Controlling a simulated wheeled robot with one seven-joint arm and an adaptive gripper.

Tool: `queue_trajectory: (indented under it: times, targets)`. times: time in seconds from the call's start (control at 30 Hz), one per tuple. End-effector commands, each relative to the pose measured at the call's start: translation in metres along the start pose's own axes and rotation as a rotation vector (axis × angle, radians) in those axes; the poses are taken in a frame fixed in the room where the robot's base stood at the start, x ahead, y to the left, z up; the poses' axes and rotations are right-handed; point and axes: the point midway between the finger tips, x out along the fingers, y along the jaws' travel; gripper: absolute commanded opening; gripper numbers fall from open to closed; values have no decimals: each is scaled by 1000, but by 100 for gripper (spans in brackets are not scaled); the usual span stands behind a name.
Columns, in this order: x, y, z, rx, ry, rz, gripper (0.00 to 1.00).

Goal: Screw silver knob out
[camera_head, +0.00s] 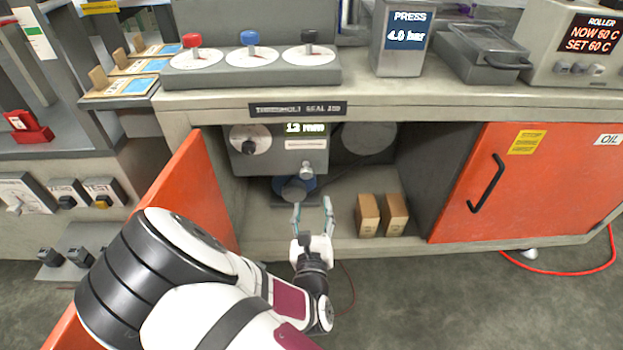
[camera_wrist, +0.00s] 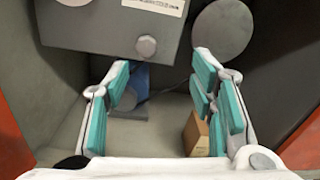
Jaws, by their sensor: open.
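A small silver knob (camera_head: 306,170) sticks out at the lower right of a grey box (camera_head: 262,162) inside the open cabinet. In the wrist view the silver knob (camera_wrist: 146,46) shows at the box's lower edge, near the top of the gap between my fingers. My gripper (camera_head: 312,205) is open and empty, with teal pads, in front of and below the knob. Its fingers also show in the wrist view (camera_wrist: 162,62), apart from the knob. A round dial (camera_head: 250,140) and a "12 mm" display are on the box's face.
Two cardboard boxes (camera_head: 381,215) stand on the cabinet floor, right of my gripper. A blue and grey round part (camera_head: 293,187) sits below the knob. The open orange door (camera_head: 190,195) is at left; another orange door (camera_head: 530,180) at right is closed.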

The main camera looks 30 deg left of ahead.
Motion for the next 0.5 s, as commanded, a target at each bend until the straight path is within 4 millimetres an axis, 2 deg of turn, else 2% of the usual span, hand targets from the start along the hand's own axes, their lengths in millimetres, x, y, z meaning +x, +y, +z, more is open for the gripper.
queue_trajectory:
  times: [0.1, 0.23, 0.5]
  targets:
    - [-3, 14, -12, -22, 2, 50, 51]
    - [8, 17, -13, -24, 0, 57, 51]
    - [58, 19, -13, -22, -1, 54, 51]
